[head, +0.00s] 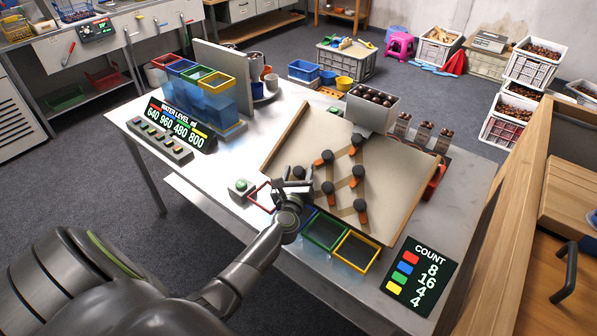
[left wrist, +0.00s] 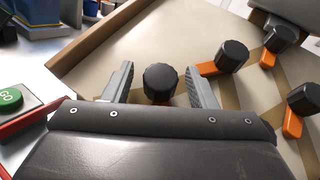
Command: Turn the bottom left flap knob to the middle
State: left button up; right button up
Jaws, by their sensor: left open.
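The sloped board (head: 285,150) carries several black knobs with orange pointers. The bottom left knob (head: 299,172) is at the lower left of this group. My left gripper (head: 292,184) is at it, open. In the left wrist view the black knob (left wrist: 160,83) stands between the two spread fingers, with a gap to the left finger and a smaller one to the right finger. My right gripper is not in view.
Neighbouring knobs (head: 327,187) and (left wrist: 232,55) sit close to the right. Coloured frames, green (head: 325,231) and yellow (head: 357,251), line the board's lower edge. A green GO button (head: 241,185) is left of the gripper. A count display (head: 418,276) stands at the right.

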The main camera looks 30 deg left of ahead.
pick_arm(q)
jog(key=shift+w, duration=0.2)
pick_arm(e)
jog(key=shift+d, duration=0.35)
pick_arm(q)
jog(key=c, duration=1)
jog(key=shift+a+f+m+t+h+b, duration=0.1)
jog(key=shift+f+m+t+h+b, duration=0.1)
jog(key=shift+m+t+h+b, duration=0.65)
jog(key=shift+o, duration=0.2)
jog(key=m+h+b, duration=0.7)
jog(key=shift+t+b, duration=0.35)
jog(key=shift+r+m+h+b, duration=0.2)
jog(key=shift+m+h+b, duration=0.95)
jog(key=shift+m+h, duration=0.15)
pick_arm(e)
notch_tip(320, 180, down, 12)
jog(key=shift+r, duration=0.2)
pick_arm(q)
jog(key=o, duration=1)
jog(key=shift+c, duration=0.2)
jog(key=shift+s, duration=0.1)
